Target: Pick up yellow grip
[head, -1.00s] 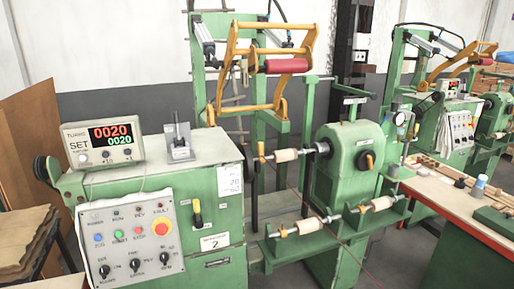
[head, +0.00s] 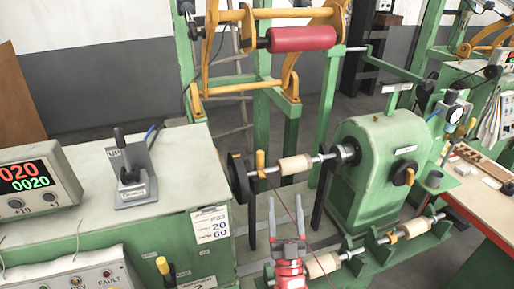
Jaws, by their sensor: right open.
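A yellow grip (head: 261,163) stands upright on the upper spindle, left of a wooden bobbin (head: 295,164). Another yellow grip (head: 391,238) shows on the lower rod, beside a second bobbin (head: 410,228). My right gripper (head: 287,212), with a red body and grey fingers, comes in from the bottom. Its fingers are open and empty and point up the picture, below and slightly right of the upper grip in the picture. It partly covers the left lower bobbin (head: 322,265); the left end of that rod is hidden. My left gripper is not in view.
A green headstock (head: 385,150) stands right of the upper spindle. A green cabinet (head: 150,215) with a lever switch (head: 131,175) and a counter display (head: 30,185) is at the left. A red roller (head: 302,38) hangs in a yellow frame above. Dark upright bars stand near the spindle.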

